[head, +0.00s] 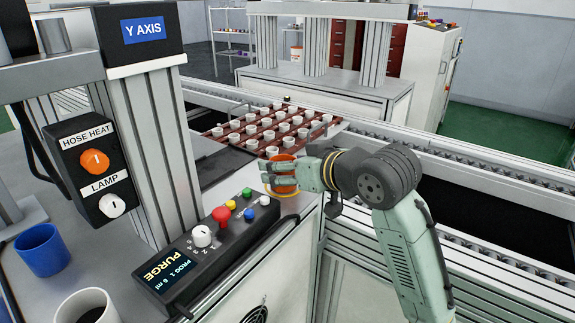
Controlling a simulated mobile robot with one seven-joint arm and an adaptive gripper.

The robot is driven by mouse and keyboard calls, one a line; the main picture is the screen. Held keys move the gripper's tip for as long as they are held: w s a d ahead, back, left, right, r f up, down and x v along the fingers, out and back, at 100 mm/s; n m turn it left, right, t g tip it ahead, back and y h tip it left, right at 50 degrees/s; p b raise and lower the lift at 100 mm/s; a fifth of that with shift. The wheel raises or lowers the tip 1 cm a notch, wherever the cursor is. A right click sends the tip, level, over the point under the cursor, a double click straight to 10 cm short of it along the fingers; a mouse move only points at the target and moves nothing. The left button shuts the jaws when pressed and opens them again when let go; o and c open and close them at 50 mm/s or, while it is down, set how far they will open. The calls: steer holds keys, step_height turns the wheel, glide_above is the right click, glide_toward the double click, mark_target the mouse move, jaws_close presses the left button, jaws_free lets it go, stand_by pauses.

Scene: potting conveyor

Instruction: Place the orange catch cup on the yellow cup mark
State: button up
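The orange catch cup (286,205) stands upright at the machine table's right edge, partly covered by my gripper (279,178). The yellow cup mark (291,221) shows as a thin yellow curve around the cup's base. The cup appears to be over the mark, but whether it touches the surface is hard to tell. My gripper comes in from the right, its near fingers lying across the front of the cup. The far finger is hidden, so I cannot tell whether the fingers press on the cup.
A control box (205,245) with knobs and buttons lies left of the cup. A brown tray (213,133) of small white pots sits behind it on the conveyor. A blue cup (42,250) and a white cup (87,308) stand at lower left. The Y-axis column (157,150) rises at left.

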steer(key=shift+s+d+r, duration=0.15)
steer(key=shift+r, duration=0.15)
steer(key=b+v, duration=0.1)
steer(key=v, duration=1)
steer(key=shift+s, duration=0.3)
steer(key=shift+d, duration=0.15)
steer(key=shift+c, duration=0.2)
stand_by(1.3)
